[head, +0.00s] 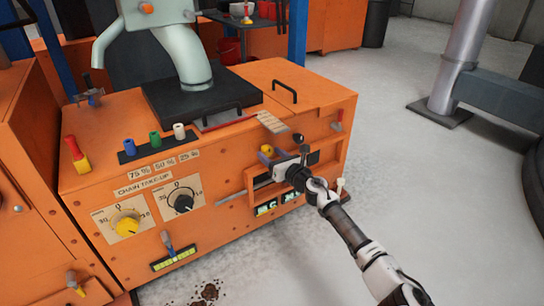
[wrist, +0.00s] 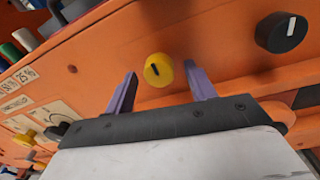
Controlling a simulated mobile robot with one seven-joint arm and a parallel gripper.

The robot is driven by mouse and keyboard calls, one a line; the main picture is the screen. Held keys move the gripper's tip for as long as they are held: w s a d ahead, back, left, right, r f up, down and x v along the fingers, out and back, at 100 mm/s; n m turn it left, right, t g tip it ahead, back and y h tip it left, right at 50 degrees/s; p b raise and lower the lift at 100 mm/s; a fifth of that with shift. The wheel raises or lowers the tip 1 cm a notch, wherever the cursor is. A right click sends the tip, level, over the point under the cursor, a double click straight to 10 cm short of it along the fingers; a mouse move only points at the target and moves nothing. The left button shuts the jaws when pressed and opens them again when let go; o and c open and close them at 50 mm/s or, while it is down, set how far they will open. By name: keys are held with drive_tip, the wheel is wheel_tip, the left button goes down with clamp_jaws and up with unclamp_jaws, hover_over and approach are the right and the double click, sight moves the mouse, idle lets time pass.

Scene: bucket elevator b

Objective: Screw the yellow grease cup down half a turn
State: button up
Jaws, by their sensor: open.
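The yellow grease cup (wrist: 158,69) is a small round cap with a dark slot mark, on the orange front panel. In the wrist view it shows between the two purple fingers of my gripper (wrist: 160,73), with a gap on either side. My gripper is open and points at the panel. In the head view the yellow cup (head: 266,149) is partly covered by my gripper (head: 275,160). I cannot tell how far the fingertips reach past the cup's face.
A black knob with a white mark (wrist: 281,33) sits right of the cup. On the orange machine (head: 105,185), a yellow dial knob (head: 127,226) and a black dial knob (head: 183,204) are left of my gripper. A grey handle bar (head: 231,198) sticks out below.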

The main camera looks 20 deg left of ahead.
drive_tip(key=c, duration=1)
drive_tip(key=shift+o, duration=0.2)
drive_tip(key=shift+m+p, duration=0.3)
drive_tip(key=shift+p, duration=0.05)
